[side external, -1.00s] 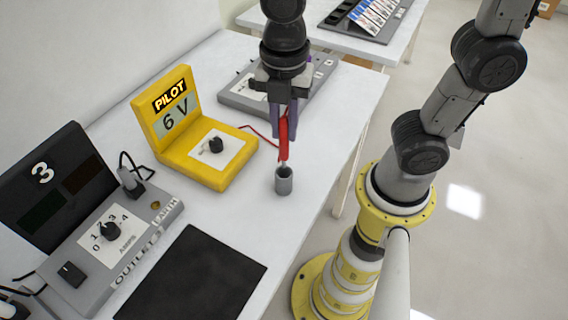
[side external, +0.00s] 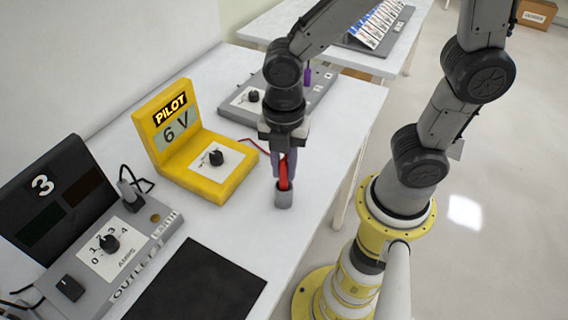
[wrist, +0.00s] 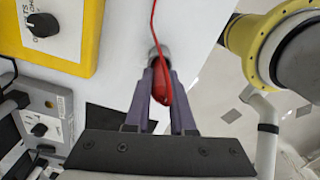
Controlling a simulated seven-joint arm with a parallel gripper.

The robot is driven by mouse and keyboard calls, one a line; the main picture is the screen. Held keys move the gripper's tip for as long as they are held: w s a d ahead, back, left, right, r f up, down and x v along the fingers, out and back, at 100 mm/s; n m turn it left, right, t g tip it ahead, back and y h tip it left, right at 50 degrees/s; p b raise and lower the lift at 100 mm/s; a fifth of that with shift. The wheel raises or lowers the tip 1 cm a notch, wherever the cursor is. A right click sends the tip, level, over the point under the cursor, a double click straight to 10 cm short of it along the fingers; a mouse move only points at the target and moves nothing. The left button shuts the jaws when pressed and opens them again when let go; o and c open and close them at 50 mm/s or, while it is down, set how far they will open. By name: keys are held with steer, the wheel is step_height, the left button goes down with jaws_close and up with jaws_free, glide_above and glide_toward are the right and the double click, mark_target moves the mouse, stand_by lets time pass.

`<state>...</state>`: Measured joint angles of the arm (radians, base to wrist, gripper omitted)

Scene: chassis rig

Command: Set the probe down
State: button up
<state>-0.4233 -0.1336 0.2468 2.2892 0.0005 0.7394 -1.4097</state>
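The red probe (side external: 284,180) is upright in the side external view, its lower end inside the mouth of a small grey cup (side external: 284,198) on the white table. My gripper (side external: 284,172) is directly above the cup, with its two purple-grey fingers closed around the probe. In the wrist view the red probe (wrist: 159,85) lies between the fingertips (wrist: 161,80), and the cup (wrist: 160,55) shows just beyond them. The probe's tip is hidden in the cup. A red lead runs from the probe to the yellow PILOT meter (side external: 205,180).
A grey outlet unit (side external: 150,240) marked 3 stands at the left. A black mat (side external: 195,285) lies in front of the cup. A grey panel (side external: 240,115) with a knob is behind. The table's right edge is close to the cup.

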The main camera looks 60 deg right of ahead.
steer(key=o, duration=0.4)
steer(key=shift+o, duration=0.2)
step_height(320, 180, up, 11)
steer(key=shift+r, duration=0.15)
steer(key=s+d+m+t, duration=0.2)
steer(key=d+m, duration=0.3)
steer(key=m, duration=0.5)
steer(key=s+d+r+m+t, duration=0.1)
steer(key=s+d+m+t, duration=0.2)
steer(key=m, duration=0.8)
steer(key=shift+s+d+t, duration=0.3)
steer(key=shift+d, duration=0.65)
